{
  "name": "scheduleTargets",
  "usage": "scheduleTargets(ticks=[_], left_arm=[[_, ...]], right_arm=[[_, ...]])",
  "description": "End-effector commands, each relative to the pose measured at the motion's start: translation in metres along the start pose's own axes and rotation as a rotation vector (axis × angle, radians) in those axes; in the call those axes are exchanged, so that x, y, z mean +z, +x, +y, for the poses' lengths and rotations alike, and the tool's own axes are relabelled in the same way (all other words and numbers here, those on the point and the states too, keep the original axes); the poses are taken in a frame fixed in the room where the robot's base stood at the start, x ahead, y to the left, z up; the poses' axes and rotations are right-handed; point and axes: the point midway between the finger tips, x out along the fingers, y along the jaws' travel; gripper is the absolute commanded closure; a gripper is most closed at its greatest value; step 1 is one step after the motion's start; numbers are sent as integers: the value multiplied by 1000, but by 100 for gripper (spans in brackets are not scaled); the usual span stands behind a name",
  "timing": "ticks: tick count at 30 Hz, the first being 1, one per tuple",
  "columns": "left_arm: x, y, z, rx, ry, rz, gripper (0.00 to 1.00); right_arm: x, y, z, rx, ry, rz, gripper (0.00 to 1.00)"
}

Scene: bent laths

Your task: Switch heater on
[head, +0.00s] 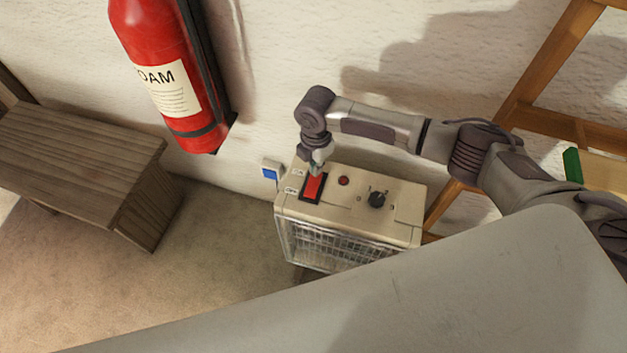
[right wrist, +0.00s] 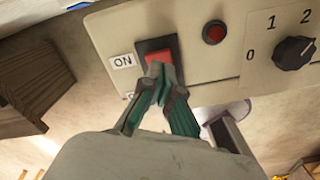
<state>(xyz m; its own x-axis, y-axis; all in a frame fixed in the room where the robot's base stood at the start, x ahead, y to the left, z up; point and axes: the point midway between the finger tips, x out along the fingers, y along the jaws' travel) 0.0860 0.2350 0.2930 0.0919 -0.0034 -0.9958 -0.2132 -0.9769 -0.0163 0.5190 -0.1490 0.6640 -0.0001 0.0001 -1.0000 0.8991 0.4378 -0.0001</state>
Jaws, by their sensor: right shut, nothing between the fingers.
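The heater (head: 408,199) is a cream box with a wire grille at its front, standing near the wall. On its top is a red rocker switch (head: 313,187) in a black frame, with labels at its left; the switch also shows in the right wrist view (right wrist: 159,57), where one label reads ON. My right gripper (head: 317,170) is shut and empty, its fingertips (right wrist: 158,72) at the switch and covering part of it. I cannot tell whether they touch it. A dark red round lamp (head: 344,181) and a black knob (head: 377,199) marked 0, 1, 2 sit beside the switch.
A red fire extinguisher (head: 165,75) hangs on the wall at the upper left. A wooden bench (head: 75,160) stands at the left. A wooden ladder-like frame (head: 545,65) leans at the right. Bare floor (head: 215,250) lies between bench and heater.

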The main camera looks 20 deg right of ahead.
Motion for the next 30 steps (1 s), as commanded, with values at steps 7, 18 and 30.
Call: scheduleTargets(ticks=[7,18,30], left_arm=[[0,2,0,0,0,0,32],[1,4,0,0,0,0,32],[1,8,0,0,0,0,32]], right_arm=[[0,3,0,0,0,0,100],[0,8,0,0,0,0,100],[0,14,0,0,1,0,100]])
